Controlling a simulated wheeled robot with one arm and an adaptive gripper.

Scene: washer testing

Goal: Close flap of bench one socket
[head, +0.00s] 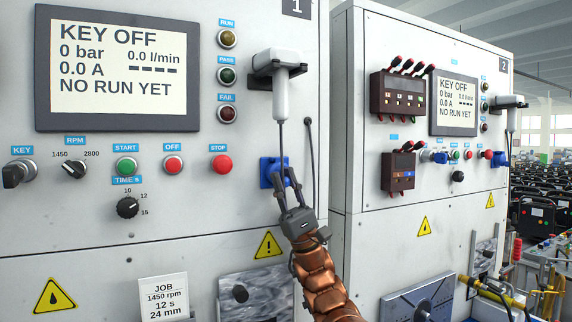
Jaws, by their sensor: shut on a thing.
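The bench one socket (266,171) is a blue box on the grey front panel, right of the red STOP button and below the white hanging spray-type handle. My gripper (285,180) reaches up from below right with its dark fingers at the socket's right side. It is shut on a blue part there, which looks like the socket's flap. The fingers cover much of that part, so the flap's exact angle cannot be told.
A white handle (280,95) hangs in a dark holder above the socket, and a dark cable runs down from it behind my fingers. A thin dark rod or cord (309,150) hangs at right. Bench two (425,140) stands farther right.

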